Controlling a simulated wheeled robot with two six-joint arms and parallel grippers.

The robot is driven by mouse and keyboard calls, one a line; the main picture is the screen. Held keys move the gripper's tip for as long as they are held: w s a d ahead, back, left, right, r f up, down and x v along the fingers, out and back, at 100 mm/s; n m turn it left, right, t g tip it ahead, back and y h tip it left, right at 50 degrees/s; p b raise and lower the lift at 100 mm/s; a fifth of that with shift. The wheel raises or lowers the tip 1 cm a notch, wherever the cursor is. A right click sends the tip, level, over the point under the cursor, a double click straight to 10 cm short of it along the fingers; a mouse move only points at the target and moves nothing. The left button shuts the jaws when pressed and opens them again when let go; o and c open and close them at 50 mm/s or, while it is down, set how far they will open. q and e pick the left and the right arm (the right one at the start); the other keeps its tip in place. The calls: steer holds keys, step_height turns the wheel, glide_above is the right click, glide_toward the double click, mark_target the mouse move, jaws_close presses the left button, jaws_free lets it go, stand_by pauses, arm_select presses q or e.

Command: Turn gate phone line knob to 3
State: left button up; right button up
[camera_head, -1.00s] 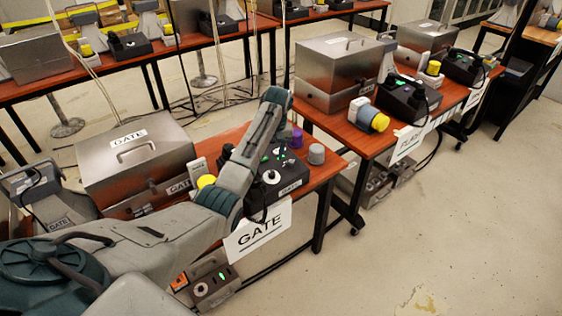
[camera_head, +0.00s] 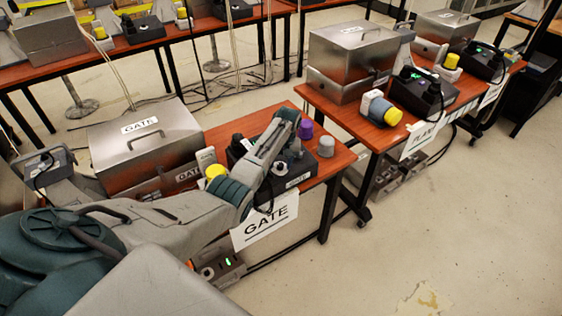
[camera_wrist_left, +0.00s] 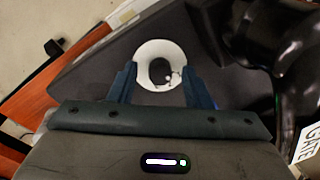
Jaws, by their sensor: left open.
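The gate phone (camera_head: 299,179) is a black box on the red-brown table, partly hidden behind my left arm. Its line knob (camera_wrist_left: 160,70) is a dark knob on a round white dial, near the middle of the left wrist view. My left gripper (camera_wrist_left: 159,67) is open, with one blue-grey finger on each side of the dial's lower half. I cannot tell whether the fingers touch it. The dial's markings are too small to read. My right gripper is not in view.
A metal GATE case (camera_head: 145,152) and a yellow knob (camera_head: 215,172) stand left of the phone. A purple cap (camera_head: 305,130) and a grey cap (camera_head: 326,147) stand to its right. A GATE sign (camera_head: 266,221) hangs in front. A black cord runs beside the dial.

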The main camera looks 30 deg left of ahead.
arm_select(q)
steer(key=shift+c, duration=0.2)
jaws_close()
steer(key=shift+r+m, duration=0.1)
steer(key=shift+m, duration=0.2)
steer(key=m+p, duration=0.2)
steer(key=shift+d+r+m, duration=0.1)
steer(key=shift+m, duration=0.2)
steer(key=m+p, duration=0.2)
steer(key=m, duration=0.2)
steer(key=shift+m+y, duration=0.3)
steer(key=shift+y, duration=0.1)
steer(key=m+p, duration=0.2)
steer(key=m, duration=0.2)
steer(key=shift+d+y, duration=0.1)
steer(key=shift+y, duration=0.2)
steer(key=shift+m+t+p, duration=0.4)
steer(key=shift+m+p, duration=0.55)
steer(key=shift+m, duration=1.05)
